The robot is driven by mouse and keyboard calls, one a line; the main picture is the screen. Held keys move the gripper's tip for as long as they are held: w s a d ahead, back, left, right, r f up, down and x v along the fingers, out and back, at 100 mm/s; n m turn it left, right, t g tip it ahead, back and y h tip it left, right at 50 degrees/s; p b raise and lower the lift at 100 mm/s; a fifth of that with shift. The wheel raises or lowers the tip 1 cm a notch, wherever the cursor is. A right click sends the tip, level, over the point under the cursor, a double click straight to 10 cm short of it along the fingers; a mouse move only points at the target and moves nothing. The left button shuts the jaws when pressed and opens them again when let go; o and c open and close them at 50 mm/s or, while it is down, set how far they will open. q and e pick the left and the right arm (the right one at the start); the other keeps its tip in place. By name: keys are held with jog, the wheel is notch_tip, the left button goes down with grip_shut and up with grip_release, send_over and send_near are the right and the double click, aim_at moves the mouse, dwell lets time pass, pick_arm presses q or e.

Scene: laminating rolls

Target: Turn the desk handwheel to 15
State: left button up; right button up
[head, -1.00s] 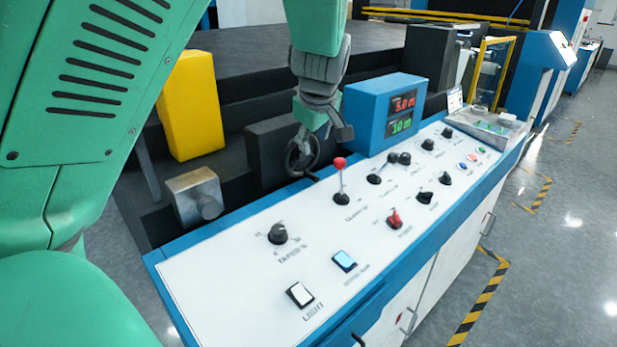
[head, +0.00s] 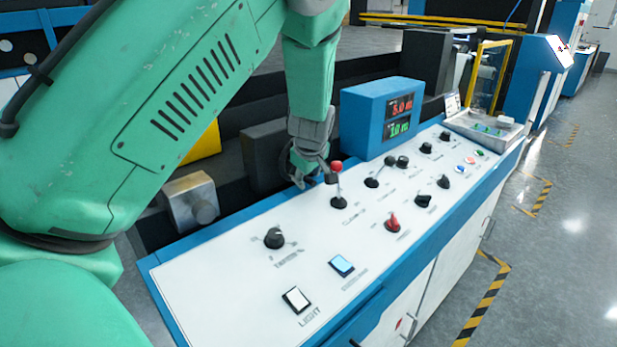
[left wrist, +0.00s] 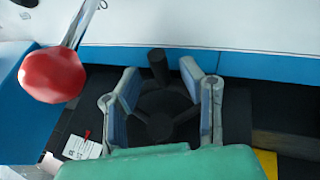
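The desk handwheel is a small dark wheel on the back side of the control desk (head: 205,270). In the head view my left gripper (head: 314,178) is in front of it and hides most of it. The left wrist view shows the black handwheel (left wrist: 160,125) with its spokes and an upright handle knob (left wrist: 157,66). The left gripper's two fingers (left wrist: 160,78) are apart, one on each side of the wheel and handle. I cannot tell whether they touch it. A blue display box (head: 372,115) shows red digits above green ones, blurred. My right gripper is not in view.
A red-ball lever (head: 337,168) stands close to the right of the left gripper; its ball is large in the left wrist view (left wrist: 52,75). Several knobs and buttons cover the white desk top. A metal block (head: 191,200) sits at the desk's left back.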

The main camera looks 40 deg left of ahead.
pick_arm(q)
jog(key=shift+f, duration=0.2)
jog(key=shift+w+a, duration=0.1)
jog(key=shift+a, duration=0.1)
jog(key=shift+a+f, duration=0.1)
jog(key=shift+a, duration=0.1)
grip_shut()
jog(key=shift+d+r+g+p, duration=0.1)
jog(key=shift+r+g+p, duration=0.25)
jog(key=shift+p, duration=0.8)
jog(key=shift+s+f+g+p, duration=0.2)
jog(key=shift+f+g+p, duration=0.15)
jog(key=shift+p, duration=0.2)
grip_release()
